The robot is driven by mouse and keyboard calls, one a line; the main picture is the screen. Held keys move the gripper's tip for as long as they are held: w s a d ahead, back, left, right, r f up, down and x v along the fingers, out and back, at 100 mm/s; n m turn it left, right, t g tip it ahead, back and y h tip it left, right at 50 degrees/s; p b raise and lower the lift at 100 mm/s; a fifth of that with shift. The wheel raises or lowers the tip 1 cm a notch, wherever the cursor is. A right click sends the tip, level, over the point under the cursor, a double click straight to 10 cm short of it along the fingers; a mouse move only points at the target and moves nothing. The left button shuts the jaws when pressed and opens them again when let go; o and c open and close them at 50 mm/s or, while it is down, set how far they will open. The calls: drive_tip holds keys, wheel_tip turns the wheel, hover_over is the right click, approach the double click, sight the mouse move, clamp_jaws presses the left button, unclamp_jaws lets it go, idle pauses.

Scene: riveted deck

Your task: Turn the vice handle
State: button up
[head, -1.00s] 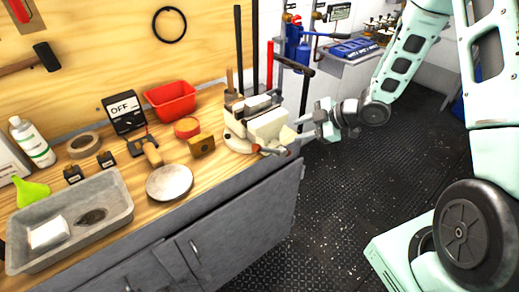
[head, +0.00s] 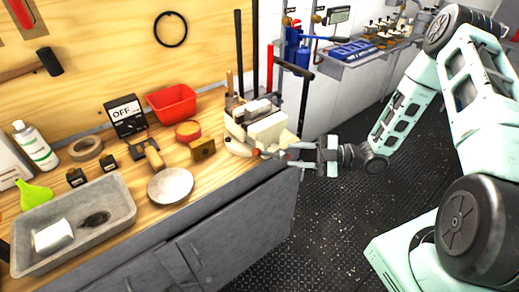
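The vice (head: 266,133), with pale cream jaws and body, is mounted at the bench's right front corner. The front end of the vice, where its handle sits, is small and partly hidden by my gripper, so I cannot make out the handle bar clearly. My gripper (head: 292,154) comes in from the right, just off the bench edge, with its fingers pointing left at the vice's front end. The two fingers show apart, one above the other, with a gap between them. I cannot tell whether they touch the handle.
Behind the vice stand tall dark rods (head: 254,50) and a black T-topped bar (head: 304,90). A red bin (head: 172,103), a brass-coloured block (head: 202,148), a round metal disc (head: 170,185) and a grey tray (head: 110,225) lie on the bench. The dark deck (head: 335,225) at right is clear.

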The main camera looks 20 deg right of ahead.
sight(269, 154)
drive_tip(key=p+x, duration=0.3)
drive_tip(key=x, duration=0.7)
drive_tip(key=shift+w+a, duration=0.15)
drive_tip(key=shift+a, duration=0.2)
clamp_jaws()
